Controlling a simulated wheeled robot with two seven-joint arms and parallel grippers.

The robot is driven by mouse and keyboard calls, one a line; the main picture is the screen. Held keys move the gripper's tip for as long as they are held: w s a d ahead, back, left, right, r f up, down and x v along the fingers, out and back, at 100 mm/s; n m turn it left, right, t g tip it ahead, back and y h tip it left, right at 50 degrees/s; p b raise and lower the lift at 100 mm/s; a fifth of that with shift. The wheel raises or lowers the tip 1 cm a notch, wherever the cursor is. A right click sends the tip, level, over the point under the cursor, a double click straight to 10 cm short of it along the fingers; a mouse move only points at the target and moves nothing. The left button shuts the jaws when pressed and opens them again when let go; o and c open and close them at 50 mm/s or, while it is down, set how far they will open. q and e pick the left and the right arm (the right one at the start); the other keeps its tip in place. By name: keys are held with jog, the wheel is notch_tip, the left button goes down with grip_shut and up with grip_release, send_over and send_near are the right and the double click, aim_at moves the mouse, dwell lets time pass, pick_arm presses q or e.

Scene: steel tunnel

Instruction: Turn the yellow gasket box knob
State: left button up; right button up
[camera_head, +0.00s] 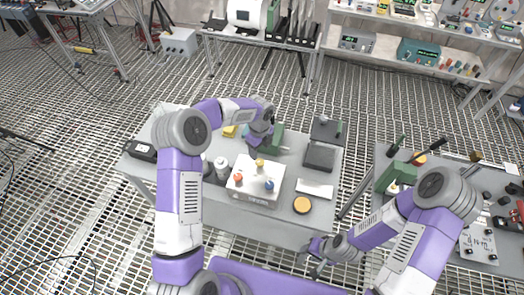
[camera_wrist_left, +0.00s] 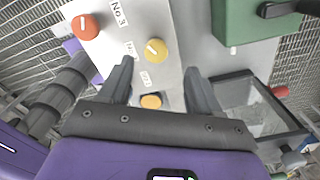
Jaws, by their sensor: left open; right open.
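A white box (camera_head: 250,195) stands on the grey table with red (camera_head: 238,178), yellow (camera_head: 260,163) and blue (camera_head: 269,185) knobs on top. In the left wrist view the yellow knob (camera_wrist_left: 155,50) has a pale pointer mark and lies just beyond my fingertips; the red knob (camera_wrist_left: 85,27) is left of it. My left gripper (camera_head: 259,142) is above the table just behind the white box, open and empty, with its fingers (camera_wrist_left: 160,78) apart and not touching the yellow knob. My right gripper (camera_head: 309,255) is low in front of the table, open and apart from everything.
A green object (camera_head: 278,137) and a dark tray (camera_head: 319,157) are right of my left gripper. A round orange piece (camera_head: 302,204) lies near the table's front. Dark and grey bottles (camera_head: 221,168) stand left of the white box. A second table (camera_head: 430,165) is at the right.

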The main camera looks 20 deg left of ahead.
aim_at(260, 161)
pick_arm(q)
jog(key=f, duration=0.5)
jog(key=shift+s+f, duration=0.1)
jog(key=shift+s, duration=0.25)
jog(key=shift+f, duration=0.6)
pick_arm(e)
jog(key=shift+s+r, duration=0.25)
jog(key=shift+s, duration=0.05)
pick_arm(q)
jog(key=c, duration=1)
jog(key=shift+c, duration=0.2)
pick_arm(e)
jog(key=shift+f, duration=0.1)
jog(key=shift+f, duration=0.1)
